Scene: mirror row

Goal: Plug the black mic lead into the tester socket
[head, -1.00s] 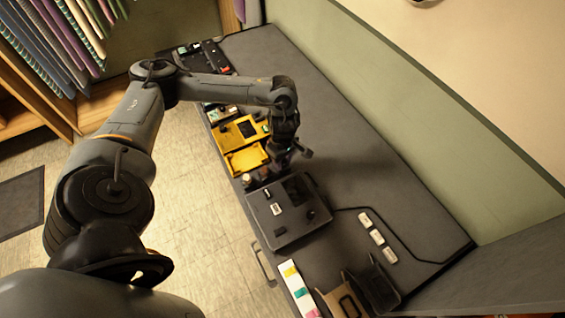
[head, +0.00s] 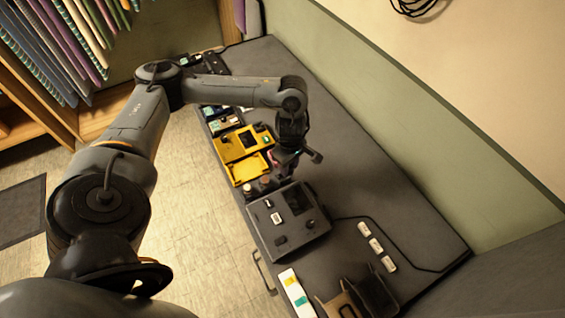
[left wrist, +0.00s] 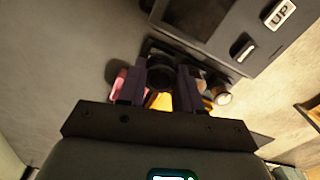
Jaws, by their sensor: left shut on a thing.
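My left gripper (left wrist: 158,88) is shut on a black, round-ended piece (left wrist: 160,74), which looks like the black mic lead's plug. In the head view my left gripper (head: 285,172) points down at the far edge of a dark grey box (head: 290,238) with a screen and switches, which looks like the tester. The box also shows at the top of the left wrist view (left wrist: 232,45), with a switch and an "UP" label. I cannot make out the socket or whether the plug touches the box. My right gripper is not in view.
A yellow device (head: 226,150) and yellow tray (head: 238,174) lie beyond the box. Small pink and pale-topped pieces stand close beside my fingers. A brown holder (head: 342,305) and several white labels (head: 376,245) lie nearer. The table's right side (head: 385,190) is mostly clear.

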